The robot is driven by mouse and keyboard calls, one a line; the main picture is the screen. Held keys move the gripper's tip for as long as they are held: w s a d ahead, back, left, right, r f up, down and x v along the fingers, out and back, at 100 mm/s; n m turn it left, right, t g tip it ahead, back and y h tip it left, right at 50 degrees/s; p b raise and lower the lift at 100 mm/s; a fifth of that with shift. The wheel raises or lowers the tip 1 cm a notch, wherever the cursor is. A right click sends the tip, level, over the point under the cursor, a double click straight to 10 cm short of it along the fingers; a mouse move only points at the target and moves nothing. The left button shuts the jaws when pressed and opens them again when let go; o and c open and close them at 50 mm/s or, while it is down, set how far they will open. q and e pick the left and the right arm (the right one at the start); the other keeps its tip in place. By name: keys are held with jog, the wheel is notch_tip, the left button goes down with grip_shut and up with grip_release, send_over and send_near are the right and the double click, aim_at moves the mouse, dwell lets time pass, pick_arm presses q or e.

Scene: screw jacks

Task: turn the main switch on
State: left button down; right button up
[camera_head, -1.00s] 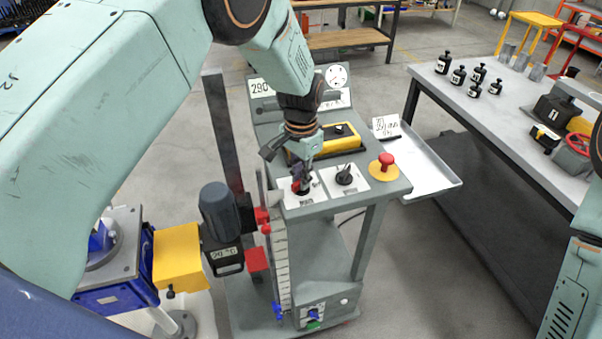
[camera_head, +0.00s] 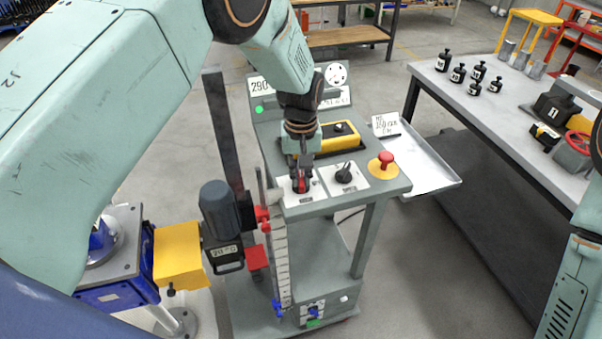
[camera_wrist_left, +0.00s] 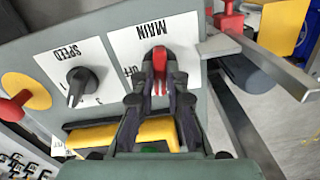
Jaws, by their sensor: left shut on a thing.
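The main switch (camera_wrist_left: 159,62) has a red handle on a white plate labelled MAIN, which appears upside down in the left wrist view. The word OFF shows just left of the handle there. My left gripper (camera_head: 301,185) points down onto the switch at the front left of the grey console (camera_head: 391,188). Its dark fingers (camera_wrist_left: 158,82) are shut on the red handle, one on each side. The handle is turned in line with the fingers. A green lamp (camera_head: 259,109) is lit on the console's back panel. My right gripper is out of view.
The black speed knob (camera_head: 344,175) and red emergency button (camera_head: 386,160) are right of the switch. A yellow box (camera_head: 340,136) sits behind them. A motor (camera_head: 220,208) stands left of the console. A workbench (camera_head: 500,120) with black weights stands at right.

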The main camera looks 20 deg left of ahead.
aim_at(301, 178)
pick_arm(q)
jog(key=shift+w+r+n, duration=0.2)
jog(key=shift+w+n, duration=0.05)
jog(key=shift+n, duration=0.85)
jog(key=c, duration=1.7)
grip_release()
jog(key=o, duration=0.3)
jog(key=shift+s+f, duration=0.1)
jog(key=shift+s, duration=0.1)
jog(key=shift+o, duration=0.2)
notch_tip(301, 178, up, 12)
